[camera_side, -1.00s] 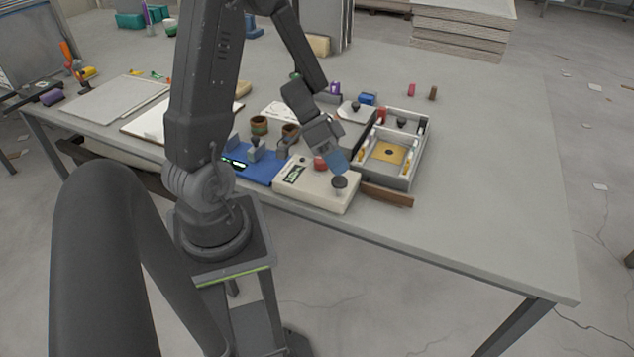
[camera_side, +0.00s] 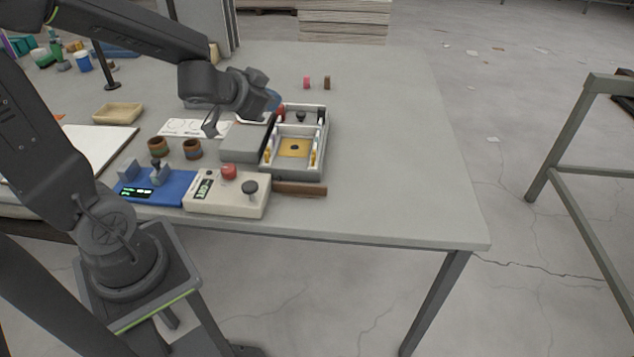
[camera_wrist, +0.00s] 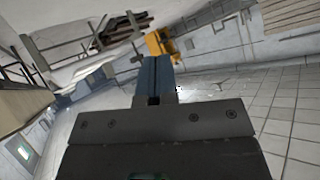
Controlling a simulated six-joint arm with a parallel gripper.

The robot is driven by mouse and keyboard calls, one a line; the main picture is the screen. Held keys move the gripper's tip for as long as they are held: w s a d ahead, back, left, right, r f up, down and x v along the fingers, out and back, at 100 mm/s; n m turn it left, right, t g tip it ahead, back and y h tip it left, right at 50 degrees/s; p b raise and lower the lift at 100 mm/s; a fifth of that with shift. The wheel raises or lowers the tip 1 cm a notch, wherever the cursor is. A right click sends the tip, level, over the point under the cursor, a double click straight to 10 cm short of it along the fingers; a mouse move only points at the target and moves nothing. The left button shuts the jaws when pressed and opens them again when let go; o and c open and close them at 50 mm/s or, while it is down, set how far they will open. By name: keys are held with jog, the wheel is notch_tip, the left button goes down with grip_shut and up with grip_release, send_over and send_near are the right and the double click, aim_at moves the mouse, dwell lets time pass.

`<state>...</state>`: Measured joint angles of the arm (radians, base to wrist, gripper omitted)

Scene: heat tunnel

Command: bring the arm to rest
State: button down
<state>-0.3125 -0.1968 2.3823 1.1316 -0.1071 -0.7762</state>
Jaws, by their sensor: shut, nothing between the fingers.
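My gripper (camera_side: 268,102) is raised above the table, over the back left part of the grey heat-tunnel tray (camera_side: 322,150). In the wrist view my gripper's blue fingers (camera_wrist: 155,72) are together with nothing between them. That view looks outward past the table at the floor and wall. In the side view my arm reaches across from the left with its forearm nearly level. The fingertips are partly hidden behind my wrist.
A cream control box (camera_side: 228,198) with a red button and black knob stands at the front edge, beside a blue device (camera_side: 170,187). Two brown cups (camera_side: 192,149) and a shallow beige tray (camera_side: 117,113) stand farther left. The table's right side (camera_side: 400,150) is clear.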

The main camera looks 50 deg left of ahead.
jog(key=s+d+r+g+h, duration=0.1)
jog(key=s+d+r+g, duration=0.1)
jog(key=s+d, duration=0.4)
jog(key=s+d+r+n+g+h, duration=0.1)
jog(key=s+d+r+g, duration=0.1)
jog(key=s+d, duration=0.4)
jog(key=s+g, duration=0.1)
jog(key=s, duration=0.2)
jog(key=shift+s+d+g, duration=0.15)
jog(key=shift+d+g, duration=0.1)
jog(key=shift+g, duration=0.15)
jog(key=shift+a+r, duration=0.1)
dwell(2.5)
